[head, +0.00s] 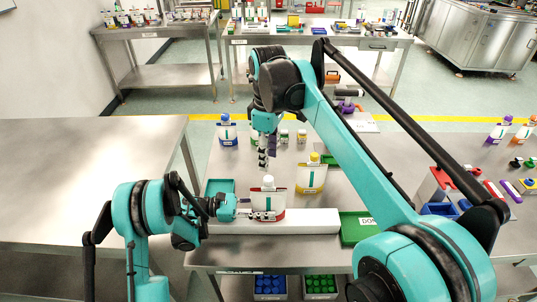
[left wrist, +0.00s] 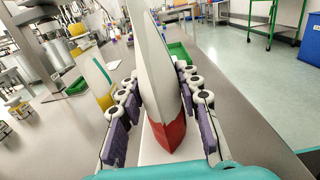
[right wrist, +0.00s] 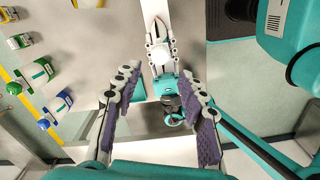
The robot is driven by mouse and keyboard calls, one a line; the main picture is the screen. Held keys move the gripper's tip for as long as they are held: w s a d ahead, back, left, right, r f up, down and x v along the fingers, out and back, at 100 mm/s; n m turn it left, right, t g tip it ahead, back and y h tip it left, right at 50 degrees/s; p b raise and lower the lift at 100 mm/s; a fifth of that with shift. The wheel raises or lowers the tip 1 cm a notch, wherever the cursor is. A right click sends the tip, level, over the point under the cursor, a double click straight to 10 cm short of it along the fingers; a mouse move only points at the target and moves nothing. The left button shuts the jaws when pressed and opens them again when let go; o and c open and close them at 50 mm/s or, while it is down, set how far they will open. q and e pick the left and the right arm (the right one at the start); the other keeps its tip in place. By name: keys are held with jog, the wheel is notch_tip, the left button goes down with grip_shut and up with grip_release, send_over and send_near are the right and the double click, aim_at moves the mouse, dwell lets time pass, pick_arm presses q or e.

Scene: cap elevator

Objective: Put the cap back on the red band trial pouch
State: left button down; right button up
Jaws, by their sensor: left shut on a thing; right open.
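The red band pouch (head: 274,204) stands upright at the white bar (head: 315,222) near the bench's front. Its white top (head: 268,182) points up; I cannot tell whether this is a cap or a bare spout. My left gripper (head: 262,215) is shut on the pouch from the left. In the left wrist view its fingers (left wrist: 162,105) flank the pouch, whose red band (left wrist: 167,130) shows low down. My right gripper (head: 264,160) is open, pointing down above the pouch.
A yellow pouch (head: 311,178) stands just behind on the right, a blue one (head: 227,133) at the back left, with small jars between. A green tray (head: 350,232) lies at the bar's right end. A teal tray (head: 219,186) is left. My right arm spans the right side.

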aim_at(268, 178)
jog(key=shift+f, duration=0.1)
jog(key=shift+f, duration=3.95)
grip_shut()
jog(key=m, duration=0.6)
jog(key=shift+m, duration=0.4)
jog(key=m, duration=0.5)
jog(key=shift+m, duration=0.3)
jog(key=shift+o, duration=0.8)
grip_release()
jog(key=shift+r, duration=0.1)
